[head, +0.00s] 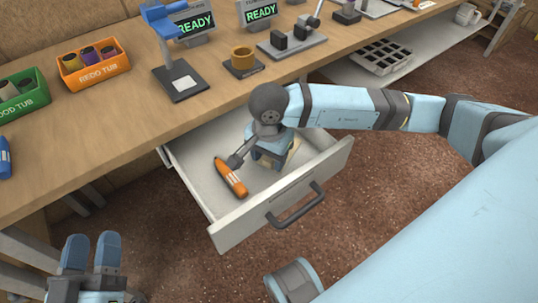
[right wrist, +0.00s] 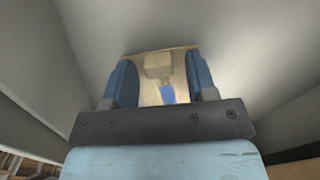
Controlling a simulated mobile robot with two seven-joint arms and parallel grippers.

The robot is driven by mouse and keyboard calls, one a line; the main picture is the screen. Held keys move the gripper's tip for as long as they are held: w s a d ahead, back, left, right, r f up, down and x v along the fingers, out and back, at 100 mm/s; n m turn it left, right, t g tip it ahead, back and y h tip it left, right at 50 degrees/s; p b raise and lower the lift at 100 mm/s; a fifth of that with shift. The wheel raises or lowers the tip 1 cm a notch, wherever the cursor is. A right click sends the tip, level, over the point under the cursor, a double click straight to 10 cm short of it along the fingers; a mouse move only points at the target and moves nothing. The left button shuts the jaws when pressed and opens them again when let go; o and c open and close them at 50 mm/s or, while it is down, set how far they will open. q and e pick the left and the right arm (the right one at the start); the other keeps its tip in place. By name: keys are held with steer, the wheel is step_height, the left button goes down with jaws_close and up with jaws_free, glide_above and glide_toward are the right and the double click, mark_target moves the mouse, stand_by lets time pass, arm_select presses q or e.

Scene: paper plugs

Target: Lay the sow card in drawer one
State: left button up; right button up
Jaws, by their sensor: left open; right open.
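A drawer (head: 190,170) stands pulled out under the bench; I see no number on it. My right gripper (head: 268,164) points down inside it, open. In the right wrist view a tan card (right wrist: 151,93) with a pale block-like shape and a blue patch lies flat between and beyond the open fingers (right wrist: 160,85). A small tan edge (head: 293,152) shows beside the gripper in the head view. The card's print is too blurred to name. I cannot tell whether the fingers touch it. My left gripper (head: 91,253) is open and empty, off the bench at the lower left.
An orange tool (head: 231,178) with a dark end lies in the drawer left of my right gripper. The bench (head: 130,120) holds an orange tub (head: 94,64), a green tub (head: 24,97), a blue-armed stand (head: 180,82) and a brown cup (head: 243,58).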

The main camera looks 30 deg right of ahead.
arm_select(q)
steer(key=shift+r, duration=0.15)
arm_select(e)
steer(key=shift+r, duration=0.15)
steer(key=shift+r+p, duration=0.3)
step_height(320, 180, up, 3)
steer(key=shift+w+r+p, duration=0.1)
steer(key=shift+p, duration=0.4)
arm_select(q)
steer(key=f, duration=0.1)
steer(key=a+f+g+y+p, duration=0.1)
steer(key=f+y+p, duration=0.1)
steer(key=shift+w+a+f+g, duration=0.15)
steer(key=shift+a+f+g, duration=0.15)
steer(key=shift+f+g, duration=0.1)
arm_select(e)
step_height(320, 180, up, 8)
steer(key=shift+r, duration=0.15)
